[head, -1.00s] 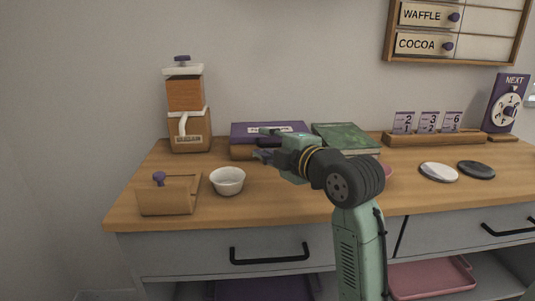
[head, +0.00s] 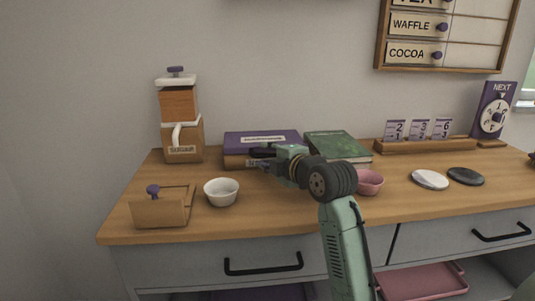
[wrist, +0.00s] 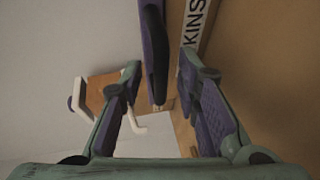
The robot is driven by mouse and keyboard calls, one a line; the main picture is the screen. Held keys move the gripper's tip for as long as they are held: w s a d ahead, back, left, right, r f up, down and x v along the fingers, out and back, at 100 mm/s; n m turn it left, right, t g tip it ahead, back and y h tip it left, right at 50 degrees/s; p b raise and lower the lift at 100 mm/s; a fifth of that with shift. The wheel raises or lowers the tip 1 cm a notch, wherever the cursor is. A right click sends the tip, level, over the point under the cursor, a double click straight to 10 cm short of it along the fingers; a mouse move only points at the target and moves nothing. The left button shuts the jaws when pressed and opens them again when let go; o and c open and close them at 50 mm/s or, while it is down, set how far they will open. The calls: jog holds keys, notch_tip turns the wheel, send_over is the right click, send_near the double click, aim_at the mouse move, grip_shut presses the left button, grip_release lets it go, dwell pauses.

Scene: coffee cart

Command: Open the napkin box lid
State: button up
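The napkin box (head: 240,160) is a tan wooden box near the back of the counter, with a purple lid (head: 240,143) that appears closed. My gripper (head: 262,158) is at its front right and hides part of the front. In the wrist view, my gripper (wrist: 160,65) is open, with its two fingers apart. The purple lid edge with a dark lip (wrist: 154,55) shows between the fingers. The tan box front (wrist: 250,60), with a label ending in "KINS", is to the right. I cannot tell whether the fingers touch the lip.
A green book (head: 337,147) lies right of the box, and a pink bowl (head: 369,183) stands by my arm. A white bowl (head: 221,191) and a wooden caddy (head: 160,208) are front left. A dispenser (head: 181,135) stands at back left. The counter's front middle is clear.

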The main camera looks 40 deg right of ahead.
jog(key=shift+w, duration=0.1)
jog(key=shift+c, duration=0.5)
grip_shut()
dwell(0.4)
